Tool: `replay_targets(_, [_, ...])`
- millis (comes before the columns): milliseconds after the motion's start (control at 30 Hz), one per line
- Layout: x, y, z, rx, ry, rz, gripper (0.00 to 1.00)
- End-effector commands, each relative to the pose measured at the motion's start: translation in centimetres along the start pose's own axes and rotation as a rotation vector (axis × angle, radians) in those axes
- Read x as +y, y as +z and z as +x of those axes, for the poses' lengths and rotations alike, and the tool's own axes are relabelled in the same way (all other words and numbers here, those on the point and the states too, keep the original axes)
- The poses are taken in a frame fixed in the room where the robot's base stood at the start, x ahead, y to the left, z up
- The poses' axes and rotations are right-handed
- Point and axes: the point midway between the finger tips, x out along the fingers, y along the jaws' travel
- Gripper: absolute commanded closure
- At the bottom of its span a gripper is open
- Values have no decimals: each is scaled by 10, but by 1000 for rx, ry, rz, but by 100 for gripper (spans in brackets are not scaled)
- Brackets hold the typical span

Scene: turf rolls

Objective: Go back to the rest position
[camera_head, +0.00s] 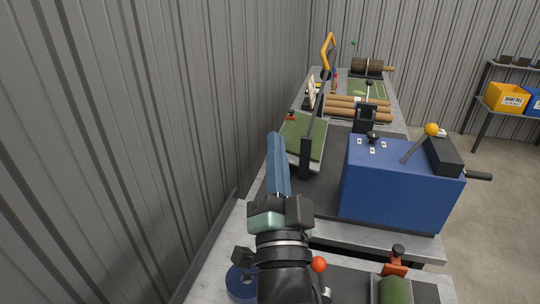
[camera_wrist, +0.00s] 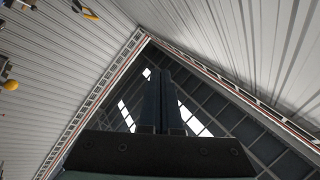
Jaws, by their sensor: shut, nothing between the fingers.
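My gripper (camera_head: 275,142) is in the lower middle of the head view, its long blue fingers pointing up and away from me. It looks raised above the bench, left of the blue machine. In the wrist view my gripper (camera_wrist: 158,76) shows its two dark fingers side by side with no gap for an object. The fingers hold nothing and appear apart from the bench items.
A blue machine (camera_head: 397,190) with a yellow-knobbed lever stands right of my arm. Behind are a green turf panel (camera_head: 316,144), wooden rollers (camera_head: 350,108) and an orange-handled tool (camera_head: 328,50). A corrugated wall (camera_head: 150,130) rises close on the left. Open floor (camera_head: 490,220) lies right.

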Motion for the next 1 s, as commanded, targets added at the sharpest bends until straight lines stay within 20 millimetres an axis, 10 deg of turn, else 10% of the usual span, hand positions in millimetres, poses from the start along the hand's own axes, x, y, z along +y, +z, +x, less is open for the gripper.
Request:
replay_targets(433, [-14,-9,5,10,-23,-37,100])
replay_targets(800, [-183,-136,12,228,-175,-600,100])
replay_targets(1000, [-225,-182,-9,339,-154,-773,100])
